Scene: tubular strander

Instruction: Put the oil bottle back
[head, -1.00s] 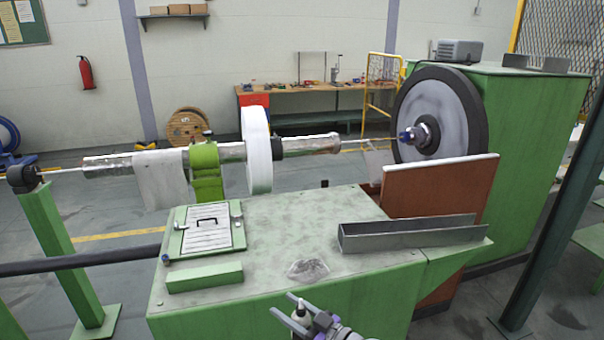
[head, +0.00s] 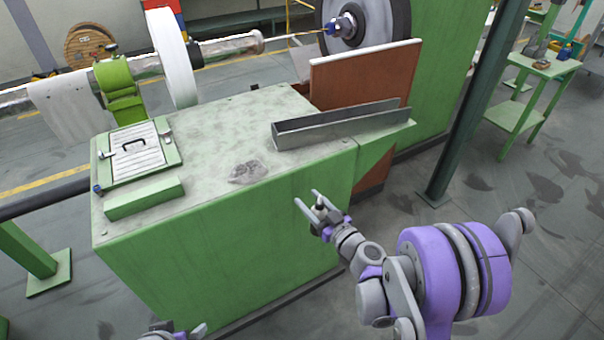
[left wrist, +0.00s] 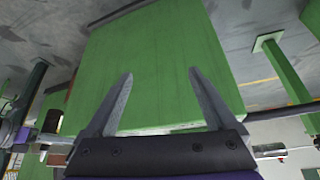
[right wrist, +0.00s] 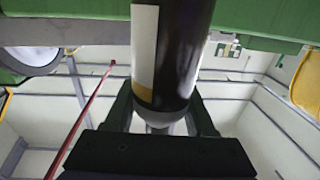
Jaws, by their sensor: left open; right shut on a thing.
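My right gripper (head: 306,198) is shut on the oil bottle, in front of the green cabinet's front face. In the right wrist view the bottle (right wrist: 172,60) is a large dark cylinder with a pale and yellow label, between the fingers (right wrist: 165,115). In the head view the bottle (head: 319,211) is small and partly hidden by the gripper. My left gripper (head: 190,331) shows at the bottom edge. In the left wrist view its fingers (left wrist: 158,95) are apart with nothing between them, facing the green cabinet.
The green cabinet (head: 220,235) carries a grey metal channel (head: 340,128), a green block (head: 145,199) and a hatch plate (head: 140,155). A dark green post (head: 465,105) stands to the right. Beyond it is a small green table (head: 540,64) with several small items. Floor between is clear.

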